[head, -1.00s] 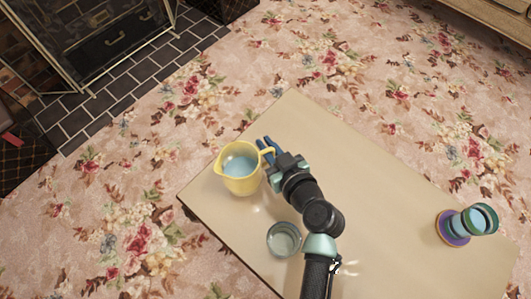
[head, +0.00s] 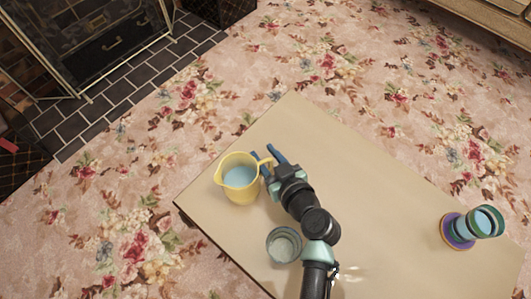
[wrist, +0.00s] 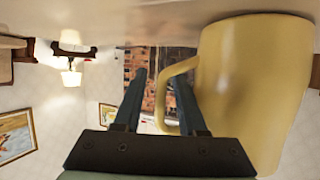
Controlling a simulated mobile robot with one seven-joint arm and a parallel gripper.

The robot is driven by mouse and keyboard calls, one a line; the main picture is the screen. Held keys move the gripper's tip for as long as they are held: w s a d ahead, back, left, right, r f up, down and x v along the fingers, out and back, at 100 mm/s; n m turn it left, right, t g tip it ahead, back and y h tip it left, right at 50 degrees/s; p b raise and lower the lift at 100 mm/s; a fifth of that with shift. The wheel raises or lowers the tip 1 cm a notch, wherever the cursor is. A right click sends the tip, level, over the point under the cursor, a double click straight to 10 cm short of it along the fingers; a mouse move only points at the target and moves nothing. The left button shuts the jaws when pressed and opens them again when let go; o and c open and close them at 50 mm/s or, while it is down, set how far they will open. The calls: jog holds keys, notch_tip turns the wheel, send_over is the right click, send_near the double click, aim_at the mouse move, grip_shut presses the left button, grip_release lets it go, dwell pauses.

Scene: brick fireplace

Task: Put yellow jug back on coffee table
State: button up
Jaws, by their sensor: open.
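The yellow jug (head: 233,192) stands upright on the coffee table (head: 370,190), near its left corner, with pale blue showing inside. Its handle points right, towards my gripper (head: 264,154). My gripper is open, with its two blue fingers apart on either side of the handle's outer part. In the wrist view, which is upside down, the jug (wrist: 255,85) fills the right side. The handle lies between the fingers (wrist: 162,80), and the right finger passes by the handle's loop. I cannot tell whether a finger touches it.
A clear glass (head: 284,245) stands on the table just below the jug and beside my arm. A purple, green and blue stacked item (head: 470,226) stands at the table's right. The table's middle right is clear. A fireplace (head: 95,50) is at upper left.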

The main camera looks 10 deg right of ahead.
jog(key=shift+r, duration=0.1)
jog(key=p+v, duration=0.2)
jog(key=v, duration=1)
jog(key=shift+r, duration=0.1)
jog(key=w+a+r+t, duration=0.2)
jog(key=w+r, duration=0.3)
jog(key=r, duration=0.5)
jog(key=w+a+r+t+h, duration=0.1)
jog(key=w+r, duration=0.5)
jog(key=r, duration=0.4)
jog(key=w+a+r+t, duration=0.2)
jog(key=w+r, duration=0.3)
jog(key=r, duration=0.4)
jog(key=s+a+r+m+t+h, duration=0.1)
jog(key=s+a+r+t, duration=0.1)
jog(key=r, duration=0.8)
jog(key=s+a+r+t, duration=0.1)
jog(key=s+r+t, duration=0.3)
jog(key=r, duration=0.7)
jog(key=s+a+r+m+t+h, duration=0.1)
jog(key=s+r, duration=0.4)
jog(key=r, duration=0.6)
jog(key=shift+s+a+m+t+h, duration=0.2)
jog(key=shift+a+m+t+h, duration=0.1)
jog(key=shift+a+t, duration=0.7)
jog(key=shift+d+r, duration=0.15)
